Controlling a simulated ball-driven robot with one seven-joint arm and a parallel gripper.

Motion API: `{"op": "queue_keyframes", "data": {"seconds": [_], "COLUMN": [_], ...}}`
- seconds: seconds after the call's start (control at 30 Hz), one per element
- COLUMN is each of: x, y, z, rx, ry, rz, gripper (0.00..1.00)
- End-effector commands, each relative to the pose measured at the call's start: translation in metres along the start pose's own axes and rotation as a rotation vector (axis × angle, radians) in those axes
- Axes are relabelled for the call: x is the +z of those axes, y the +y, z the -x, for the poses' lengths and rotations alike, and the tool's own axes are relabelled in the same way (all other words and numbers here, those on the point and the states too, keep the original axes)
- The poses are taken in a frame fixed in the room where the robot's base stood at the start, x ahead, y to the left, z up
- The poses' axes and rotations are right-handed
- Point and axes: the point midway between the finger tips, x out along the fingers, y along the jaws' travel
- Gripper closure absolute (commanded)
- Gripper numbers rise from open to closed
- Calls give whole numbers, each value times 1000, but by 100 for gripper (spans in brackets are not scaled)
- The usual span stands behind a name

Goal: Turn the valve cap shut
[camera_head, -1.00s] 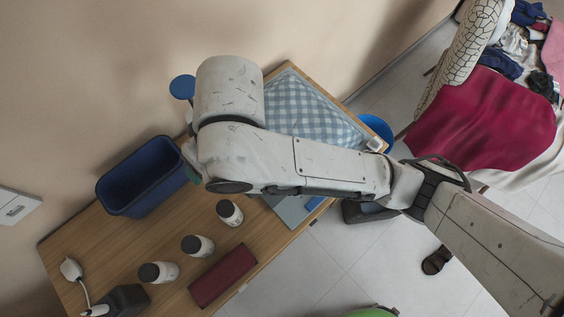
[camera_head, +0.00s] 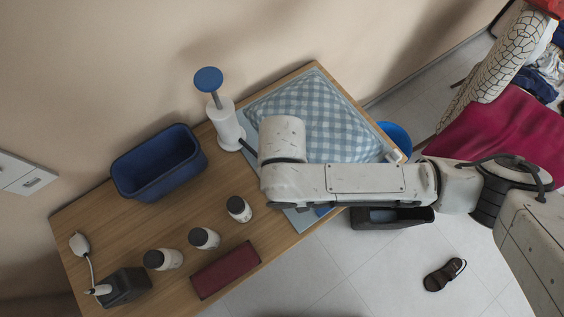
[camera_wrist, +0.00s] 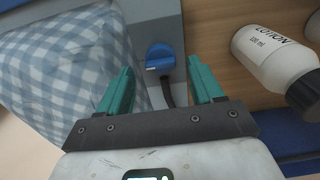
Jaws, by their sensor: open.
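The valve cap (camera_wrist: 160,56) is a round blue knob with a small white mark. It sits on a grey strip beside the blue-and-white checked bag (camera_wrist: 62,62); a dark hose runs close below it. My gripper (camera_wrist: 160,68) is open, its two teal fingers spread to either side of the cap in the picture, with nothing between them. I cannot tell how far the fingertips are above the cap. In the head view the checked bag (camera_head: 312,112) lies on the table; my arm hides the cap and gripper there.
A white pump (camera_head: 226,125) with a blue disc top stands beside the bag. The wooden table (camera_head: 110,222) also holds a blue bin (camera_head: 158,165), several white bottles (camera_head: 204,239), and a dark red box (camera_head: 225,270).

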Motion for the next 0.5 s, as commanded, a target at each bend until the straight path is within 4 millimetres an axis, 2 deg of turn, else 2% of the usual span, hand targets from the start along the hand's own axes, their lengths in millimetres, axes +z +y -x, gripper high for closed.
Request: {"op": "queue_keyframes", "data": {"seconds": [0.2,0.5], "x": [0,0], "y": [0,-1], "z": [-18,-21], "rx": [0,-1], "ry": [0,1], "rz": [1,1], "gripper": [34,34]}}
